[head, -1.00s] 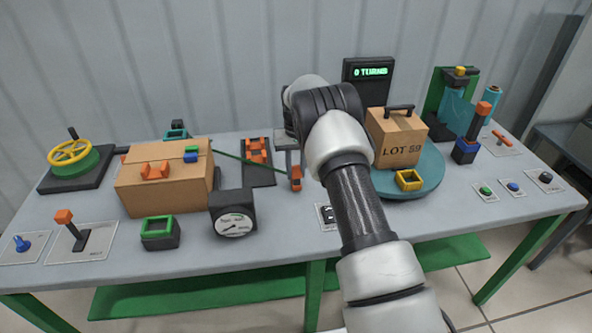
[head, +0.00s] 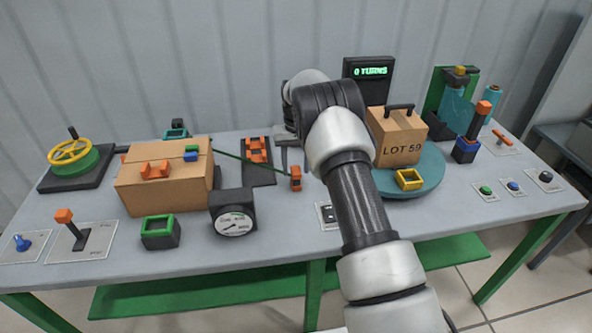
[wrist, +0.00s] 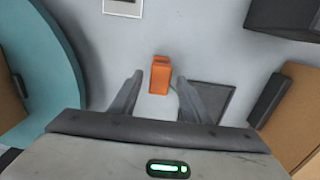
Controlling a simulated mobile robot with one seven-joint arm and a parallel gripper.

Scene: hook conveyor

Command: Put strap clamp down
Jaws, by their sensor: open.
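The orange strap clamp (head: 296,179) stands on the table between the carton and the turntable, at the end of a thin green strap (head: 254,162). In the wrist view the clamp (wrist: 160,72) shows at the gap between my fingertips, with grey showing on both sides of it. My gripper (wrist: 159,80) is open, with its fingers apart from the clamp. In the head view my arm hides most of the gripper.
The carton (head: 140,192) is left of the clamp, and a black gauge (head: 231,212) is in front of it. The turntable (head: 428,178) with the LOT 59 box (head: 398,138) is to the right. A dark plate with orange parts (head: 258,174) lies behind the clamp.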

